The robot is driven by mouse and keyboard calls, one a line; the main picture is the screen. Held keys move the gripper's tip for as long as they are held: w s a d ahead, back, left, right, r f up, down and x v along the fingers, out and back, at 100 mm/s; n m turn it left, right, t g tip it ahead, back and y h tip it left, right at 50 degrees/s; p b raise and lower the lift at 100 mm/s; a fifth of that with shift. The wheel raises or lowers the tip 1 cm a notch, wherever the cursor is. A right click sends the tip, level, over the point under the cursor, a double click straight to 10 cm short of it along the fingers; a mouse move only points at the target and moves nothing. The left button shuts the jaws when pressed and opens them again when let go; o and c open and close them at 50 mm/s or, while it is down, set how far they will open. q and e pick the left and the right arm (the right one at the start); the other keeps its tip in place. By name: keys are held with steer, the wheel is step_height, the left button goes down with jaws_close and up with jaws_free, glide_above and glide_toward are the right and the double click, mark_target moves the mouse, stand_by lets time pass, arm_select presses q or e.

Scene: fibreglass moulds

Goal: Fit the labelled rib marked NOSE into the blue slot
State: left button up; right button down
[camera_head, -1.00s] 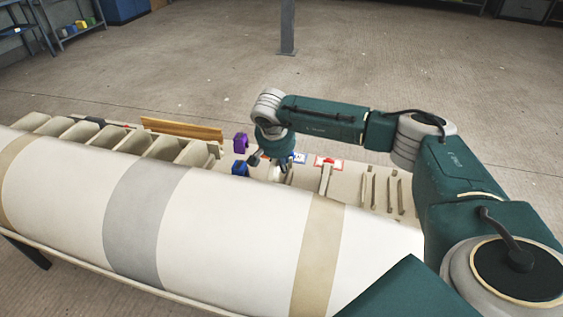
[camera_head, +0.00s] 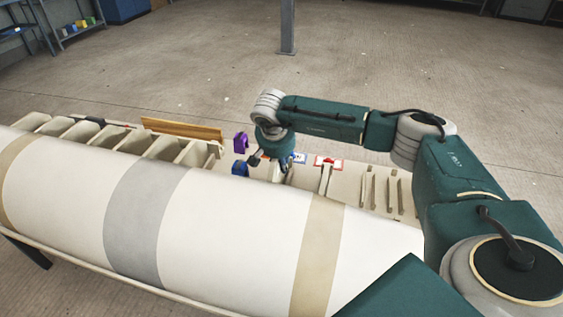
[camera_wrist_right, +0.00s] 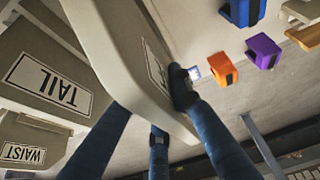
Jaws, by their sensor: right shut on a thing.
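My right gripper (camera_head: 270,166) is low over the bench, just beyond the large white mould (camera_head: 235,215). In the right wrist view its dark fingers are shut on a beige rib (camera_wrist_right: 120,50). The held rib's label (camera_wrist_right: 157,68) is edge-on and I cannot read it. Beside it stand beige ribs labelled TAIL (camera_wrist_right: 50,85) and WAIST (camera_wrist_right: 22,153). A blue block (camera_head: 240,168) sits just left of the gripper; a blue block also shows in the wrist view (camera_wrist_right: 243,12). My left gripper is out of view.
A purple block (camera_head: 240,142) and an orange block (camera_wrist_right: 222,67) are near the blue one. A red-and-white card (camera_head: 328,163) and several thin upright pieces (camera_head: 391,190) are right. The mould hides part of the bench.

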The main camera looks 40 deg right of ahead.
stand_by(0.4)
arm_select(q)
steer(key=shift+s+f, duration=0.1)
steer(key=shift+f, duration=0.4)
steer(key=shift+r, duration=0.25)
arm_select(e)
steer(key=shift+f, duration=0.15)
steer(key=shift+f, duration=0.1)
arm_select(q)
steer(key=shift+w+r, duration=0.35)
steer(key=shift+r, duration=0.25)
arm_select(e)
steer(key=shift+f, duration=0.1)
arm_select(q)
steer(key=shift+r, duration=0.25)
arm_select(e)
steer(key=shift+f, duration=0.15)
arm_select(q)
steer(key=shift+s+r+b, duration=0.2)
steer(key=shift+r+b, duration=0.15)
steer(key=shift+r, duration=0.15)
arm_select(e)
steer(key=shift+f, duration=0.3)
